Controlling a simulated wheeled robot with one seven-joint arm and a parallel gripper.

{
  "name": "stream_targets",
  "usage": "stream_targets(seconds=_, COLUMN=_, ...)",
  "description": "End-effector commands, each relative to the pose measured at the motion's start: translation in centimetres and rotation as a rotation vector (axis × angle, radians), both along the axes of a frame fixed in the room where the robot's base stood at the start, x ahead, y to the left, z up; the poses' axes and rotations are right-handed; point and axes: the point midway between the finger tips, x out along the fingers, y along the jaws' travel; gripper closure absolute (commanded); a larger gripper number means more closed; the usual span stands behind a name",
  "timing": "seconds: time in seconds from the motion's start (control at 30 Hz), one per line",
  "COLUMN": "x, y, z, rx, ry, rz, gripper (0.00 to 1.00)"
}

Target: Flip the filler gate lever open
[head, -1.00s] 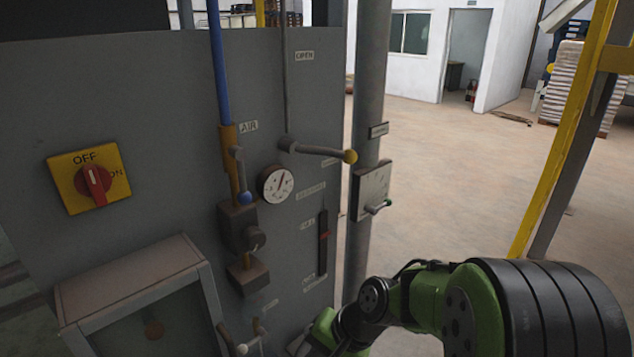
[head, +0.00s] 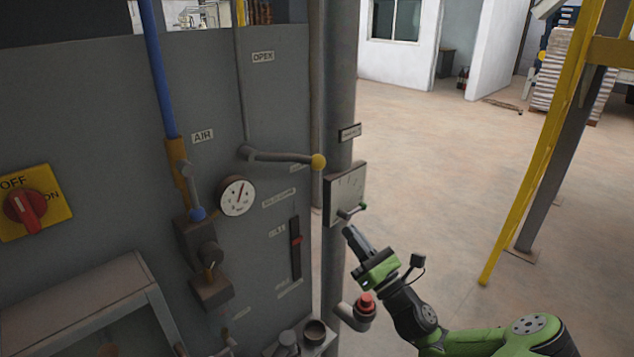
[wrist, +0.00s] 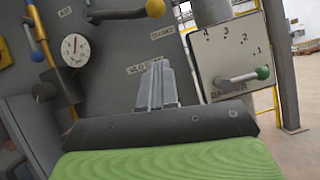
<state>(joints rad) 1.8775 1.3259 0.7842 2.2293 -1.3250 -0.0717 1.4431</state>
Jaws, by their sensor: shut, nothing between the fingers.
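The gate lever (head: 285,157) is a grey bar with a yellow ball knob (head: 318,162), mounted on the grey panel below an OPEN label (head: 263,57). It lies nearly horizontal, knob to the right. In the wrist view the lever's yellow knob (wrist: 155,8) shows at the top edge. My gripper (head: 350,231) is shut and empty, below and to the right of the knob, close under the damper plate. In the wrist view its fingers (wrist: 157,82) point up toward the panel, below the knob and apart from it.
The damper plate (head: 345,193) with a green-tipped handle (head: 352,211) is on the post right by my gripper. A red button (head: 365,304) sits below. Left are a gauge (head: 237,196), the air valve (head: 192,190) and a red switch (head: 26,207). Open floor lies to the right.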

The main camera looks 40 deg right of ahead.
Motion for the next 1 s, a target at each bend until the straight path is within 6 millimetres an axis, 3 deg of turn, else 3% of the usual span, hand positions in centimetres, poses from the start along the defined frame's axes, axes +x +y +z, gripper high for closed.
stream_targets(seconds=0.27, x=1.1, y=0.1, z=0.5, rx=-0.006, ry=0.004, rz=0.005, gripper=1.00)
stream_targets(seconds=0.7, x=9.3, y=-0.2, z=5.1, rx=-0.009, ry=0.002, rz=0.005, gripper=1.00)
stream_targets(seconds=0.83, x=9.7, y=-0.6, z=7.4, rx=-0.009, ry=0.003, rz=0.002, gripper=1.00)
stream_targets(seconds=1.0, x=10.0, y=-0.8, z=8.5, rx=-0.007, ry=0.004, rz=0.003, gripper=1.00)
